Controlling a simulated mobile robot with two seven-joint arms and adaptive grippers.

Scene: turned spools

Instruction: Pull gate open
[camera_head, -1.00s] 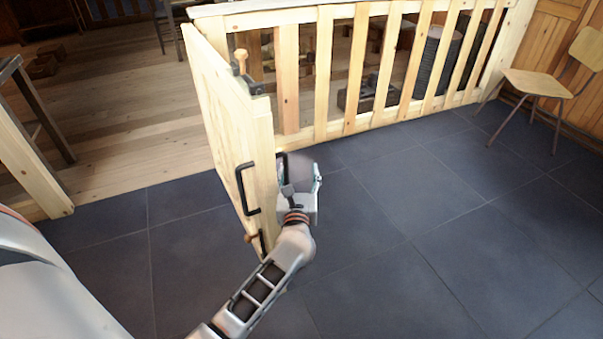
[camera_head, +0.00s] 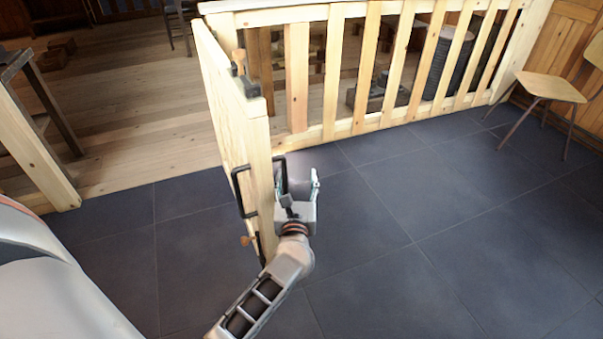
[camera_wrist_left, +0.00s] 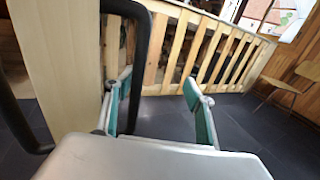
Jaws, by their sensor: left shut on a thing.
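The pale wooden gate (camera_head: 232,128) stands swung out from the fence over the dark tiles, seen nearly end-on in the head view. One black bar handle (camera_head: 239,192) is on its left face, another on its right face. My left gripper (camera_head: 295,180) is at the gate's right face, near its free end. In the left wrist view, the right-face handle (camera_wrist_left: 148,45) runs down between my fingers (camera_wrist_left: 158,105), against the left finger, and my left gripper is shut on it. The exact contact is partly hidden. My right gripper is not in view.
The slatted fence (camera_head: 345,75) runs right from the gate. A chair (camera_head: 550,88) stands at the far right. A wooden post (camera_head: 38,165) bounds the opening on the left. The tiled floor (camera_head: 400,220) right of the gate is clear.

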